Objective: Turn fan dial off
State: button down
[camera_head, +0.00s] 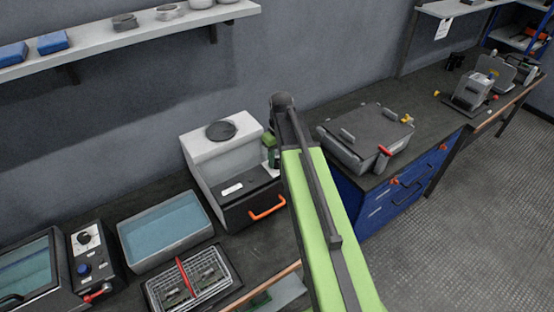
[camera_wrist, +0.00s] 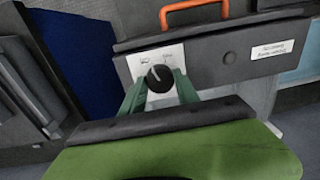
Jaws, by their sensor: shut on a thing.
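The fan dial (camera_wrist: 160,79) is a round black knob on a small white panel with printed marks too small to read surely. The panel is on the dark front of a machine, next to an orange handle (camera_wrist: 194,11). My gripper (camera_wrist: 160,76) has its two green fingers on either side of the dial, shut on it. In the head view the light grey machine (camera_head: 213,149) stands mid-counter, with its orange handle at the front. My arm hides the dial there, and only a bit of green gripper shows beside the machine.
A blue-water tray (camera_head: 165,228), a wire basket (camera_head: 190,282) with a red handle and a black control box (camera_head: 90,262) stand to the left. A grey lidded case (camera_head: 365,140) stands on the right counter. A shelf (camera_head: 130,35) runs above. The floor at right is clear.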

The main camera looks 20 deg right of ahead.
aim_at(279, 159)
jog(key=shift+n, duration=1)
jog(key=c, duration=0.9)
grip_release()
notch_tip(279, 159, up, 17)
jog(key=d+p, duration=0.1)
jog(key=p, duration=1.6)
jog(key=shift+w+r, duration=0.2)
